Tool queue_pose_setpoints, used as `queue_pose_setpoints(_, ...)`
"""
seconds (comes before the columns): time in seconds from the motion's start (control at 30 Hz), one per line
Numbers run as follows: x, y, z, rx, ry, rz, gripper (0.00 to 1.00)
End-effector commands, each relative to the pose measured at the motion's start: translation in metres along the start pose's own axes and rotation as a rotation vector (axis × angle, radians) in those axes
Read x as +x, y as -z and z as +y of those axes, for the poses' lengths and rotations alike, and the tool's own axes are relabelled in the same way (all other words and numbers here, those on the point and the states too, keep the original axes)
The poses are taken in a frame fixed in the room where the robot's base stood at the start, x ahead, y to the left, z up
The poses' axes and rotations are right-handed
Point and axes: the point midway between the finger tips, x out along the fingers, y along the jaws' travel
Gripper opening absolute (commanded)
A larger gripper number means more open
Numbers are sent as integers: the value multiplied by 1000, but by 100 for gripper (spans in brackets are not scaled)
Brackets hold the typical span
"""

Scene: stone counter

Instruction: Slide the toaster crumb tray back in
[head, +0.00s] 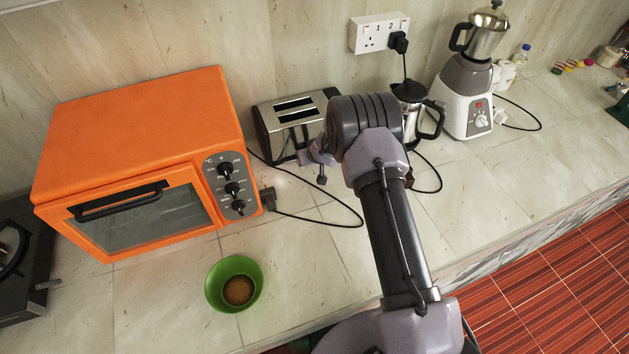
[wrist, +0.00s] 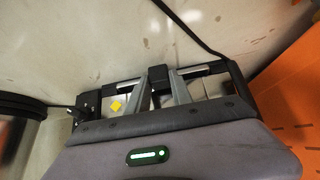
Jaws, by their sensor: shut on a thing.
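The black-and-silver toaster (head: 288,108) stands against the wall, its two slots facing up. My gripper (head: 315,168) is low at its near side. In the wrist view, my gripper (wrist: 161,78) has its two grey fingers on either side of a small dark block at the toaster's (wrist: 234,80) edge, and is shut on it. This block looks like the crumb tray's (wrist: 157,73) handle. The rest of the tray cannot be told apart, and my gripper body hides part of the toaster. How far out the tray is cannot be seen.
An orange toaster oven (head: 140,140) stands left of the toaster. A French press (head: 412,105) is close on its right, then a blender (head: 470,90). A black cable (head: 335,222) lies on the counter in front. A green bowl (head: 234,284) sits near the front edge.

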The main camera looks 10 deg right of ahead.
Motion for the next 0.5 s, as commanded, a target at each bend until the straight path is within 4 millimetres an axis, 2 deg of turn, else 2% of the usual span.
queue_pose_setpoints(0.4,3,10,0,0,0,0,0)
queue_pose_setpoints(0.43,4,9,0,1,0,1,32)
queue_pose_setpoints(0.5,5,8,0,0,0,0,46)
